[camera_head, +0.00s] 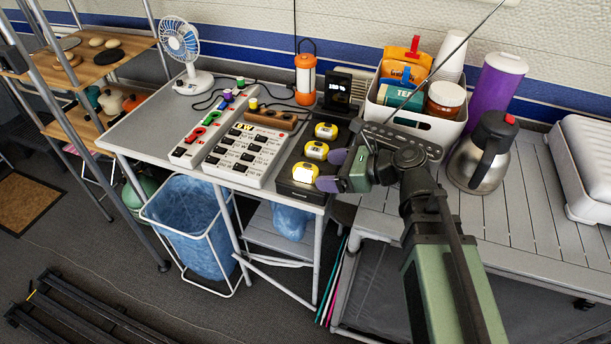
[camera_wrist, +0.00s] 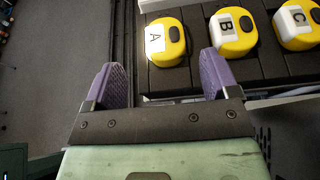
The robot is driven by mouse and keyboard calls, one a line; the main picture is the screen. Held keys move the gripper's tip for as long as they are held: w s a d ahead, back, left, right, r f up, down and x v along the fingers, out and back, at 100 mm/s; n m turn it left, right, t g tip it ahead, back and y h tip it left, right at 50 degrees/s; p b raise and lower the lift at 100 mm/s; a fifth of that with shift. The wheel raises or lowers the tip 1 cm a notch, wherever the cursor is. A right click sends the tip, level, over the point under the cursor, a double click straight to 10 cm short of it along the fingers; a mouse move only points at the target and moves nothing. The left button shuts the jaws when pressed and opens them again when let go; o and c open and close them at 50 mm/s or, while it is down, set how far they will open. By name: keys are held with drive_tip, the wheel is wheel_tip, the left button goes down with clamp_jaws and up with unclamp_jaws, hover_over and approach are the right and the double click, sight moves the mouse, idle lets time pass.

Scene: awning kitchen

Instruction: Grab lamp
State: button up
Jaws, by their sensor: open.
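Three small yellow lamp-like units with white faces sit in a row on a black base (camera_head: 299,190). In the wrist view they are lettered A (camera_wrist: 167,42), B (camera_wrist: 232,32) and C (camera_wrist: 297,24). In the head view, the nearest unit (camera_head: 304,173) has a bright white face. My gripper (camera_head: 330,170) is open and empty, just right of it. In the wrist view, the purple fingers (camera_wrist: 160,75) are spread, with unit A ahead between them, apart from both. An orange lantern with a white middle (camera_head: 306,80) stands farther back.
Left of the base are a white button panel (camera_head: 250,153) and a grey-red panel (camera_head: 208,130). A white caddy (camera_head: 405,122), steel jug (camera_head: 480,155) and purple bottle (camera_head: 493,85) stand to the right. A fan (camera_head: 186,60) is at back left. Cables lie behind the panels.

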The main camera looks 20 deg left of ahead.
sight(304, 168)
drive_tip(key=x, duration=0.1)
drive_tip(key=b+x, duration=0.1)
drive_tip(key=x, duration=0.3)
drive_tip(key=shift+w+a+b, duration=0.1)
drive_tip(key=shift+w+b, duration=0.25)
drive_tip(key=shift+b, duration=0.05)
drive_tip(key=shift+r, duration=0.15)
drive_tip(key=c, duration=1)
